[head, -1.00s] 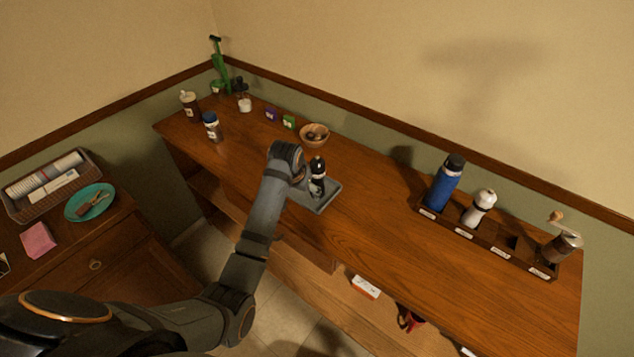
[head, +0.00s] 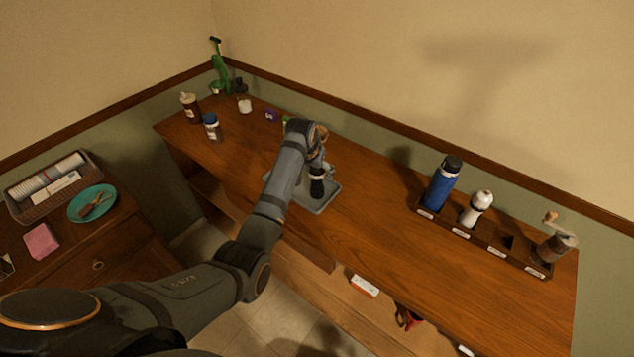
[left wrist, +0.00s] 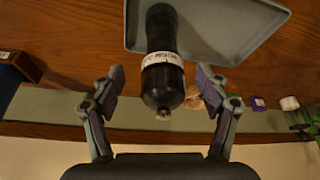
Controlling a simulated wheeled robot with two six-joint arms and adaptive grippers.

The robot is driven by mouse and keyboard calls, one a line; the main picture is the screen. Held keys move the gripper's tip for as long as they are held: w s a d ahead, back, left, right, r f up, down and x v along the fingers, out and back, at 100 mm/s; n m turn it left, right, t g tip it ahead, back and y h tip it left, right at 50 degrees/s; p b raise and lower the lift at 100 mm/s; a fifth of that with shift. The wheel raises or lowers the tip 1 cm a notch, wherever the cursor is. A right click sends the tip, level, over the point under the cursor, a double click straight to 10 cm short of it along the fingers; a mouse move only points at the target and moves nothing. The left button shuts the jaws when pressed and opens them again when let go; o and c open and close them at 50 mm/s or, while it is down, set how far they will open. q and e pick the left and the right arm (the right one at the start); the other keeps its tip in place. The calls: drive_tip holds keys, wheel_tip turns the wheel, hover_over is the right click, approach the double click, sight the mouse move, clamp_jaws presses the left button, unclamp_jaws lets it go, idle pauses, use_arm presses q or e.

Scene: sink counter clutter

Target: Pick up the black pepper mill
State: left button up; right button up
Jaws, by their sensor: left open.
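The black pepper mill (head: 317,188) stands on a small grey tray (head: 335,194) in the middle of the wooden counter. In the left wrist view the mill (left wrist: 162,82) is dark with a white label band and a small metal knob. My left gripper (left wrist: 160,86) is open, with one finger on each side of the mill's upper part and visible gaps between. In the head view my left gripper (head: 319,163) is at the mill's upper part, and my wrist hides some of it. My right gripper is not in view.
To the right, a labelled rack (head: 487,246) holds a blue bottle (head: 440,190), a white bottle (head: 475,209) and a crank grinder (head: 553,248); one slot looks empty. A wooden bowl (head: 323,131) is partly hidden behind my wrist. Jars stand at the far left. Counter between tray and rack is clear.

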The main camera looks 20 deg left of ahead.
sight(317, 182)
use_arm(q)
drive_tip(key=x, duration=0.4)
drive_tip(key=shift+w+a+f+p, duration=0.15)
drive_tip(key=shift+f+p, duration=0.1)
drive_tip(key=shift+p, duration=0.15)
drive_tip(key=c, duration=1.3)
drive_tip(key=shift+r, duration=0.1)
drive_tip(key=shift+c, duration=1)
